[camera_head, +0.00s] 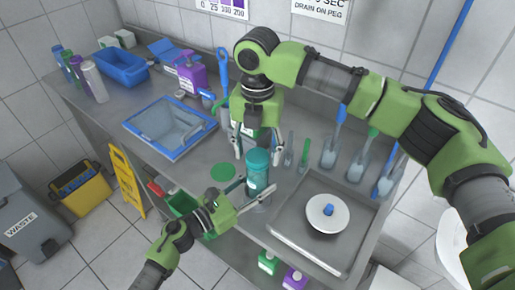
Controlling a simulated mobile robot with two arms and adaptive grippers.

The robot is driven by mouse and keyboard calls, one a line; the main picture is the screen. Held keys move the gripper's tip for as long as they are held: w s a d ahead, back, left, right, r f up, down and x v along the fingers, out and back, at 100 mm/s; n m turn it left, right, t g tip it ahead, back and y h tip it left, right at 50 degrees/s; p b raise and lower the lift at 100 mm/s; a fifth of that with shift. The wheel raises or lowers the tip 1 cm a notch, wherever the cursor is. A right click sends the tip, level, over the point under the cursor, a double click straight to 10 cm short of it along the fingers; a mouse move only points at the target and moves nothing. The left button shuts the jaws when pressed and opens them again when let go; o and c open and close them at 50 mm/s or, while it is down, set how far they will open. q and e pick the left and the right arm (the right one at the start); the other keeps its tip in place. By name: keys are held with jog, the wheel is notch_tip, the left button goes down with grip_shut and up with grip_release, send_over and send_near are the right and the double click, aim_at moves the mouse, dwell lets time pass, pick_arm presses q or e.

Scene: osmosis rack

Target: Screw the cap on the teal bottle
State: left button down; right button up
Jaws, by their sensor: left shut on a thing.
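The teal bottle (258,179) stands upright near the front of the counter, with a teal, rounded top. I cannot tell whether that top is a separate cap. My left gripper (256,194) comes in from the lower left and is shut on the bottle's lower part, one finger on either side. Part of the counter behind is hidden by my right gripper.
A flat green disc (223,172) lies left of the bottle. A metal tray (290,226) with a white round plate (328,213) is at right. Several brushes or scoops (333,140) stand behind.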

jog(key=c, duration=0.9)
jog(key=shift+o, duration=0.2)
jog(key=shift+m, duration=0.3)
